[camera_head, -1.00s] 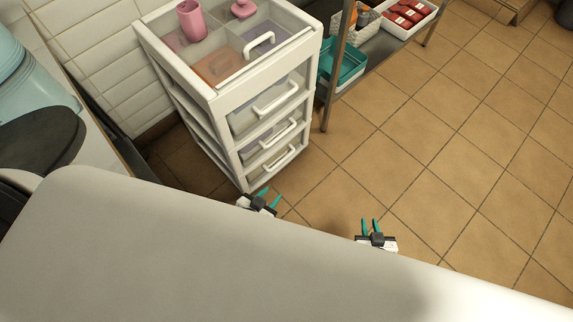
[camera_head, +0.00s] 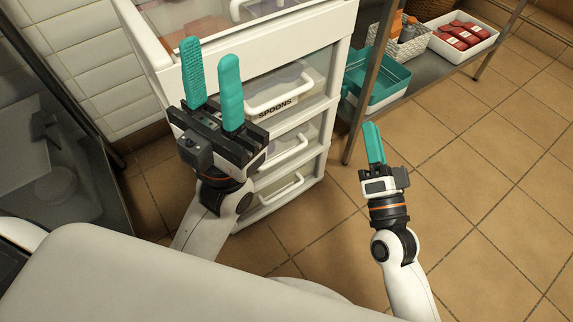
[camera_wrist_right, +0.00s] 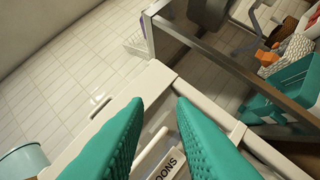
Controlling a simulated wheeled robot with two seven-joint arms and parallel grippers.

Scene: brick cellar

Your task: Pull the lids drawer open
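A white drawer unit (camera_head: 335,62) stands ahead with stacked clear-fronted drawers. The drawer labelled SPOONS (camera_head: 310,85) has a white handle (camera_head: 283,92); its label also shows in the right wrist view (camera_wrist_right: 172,167). Below are a middle drawer handle (camera_head: 290,152) and a bottom drawer handle (camera_head: 282,190). These drawers look closed; I can read no lids label. My left gripper (camera_head: 211,55) is open and empty, raised in front of the unit and hiding its left part. My right gripper (camera_head: 372,130) is right of the unit, apart from it; the right wrist view shows its fingers open.
A metal shelf (camera_head: 430,75) right of the unit holds a teal tray (camera_head: 385,88), a basket (camera_head: 410,42) and a white tray with red packets (camera_head: 440,45). Its post (camera_head: 370,75) stands near my right gripper. The tiled floor at right (camera_head: 490,170) is clear.

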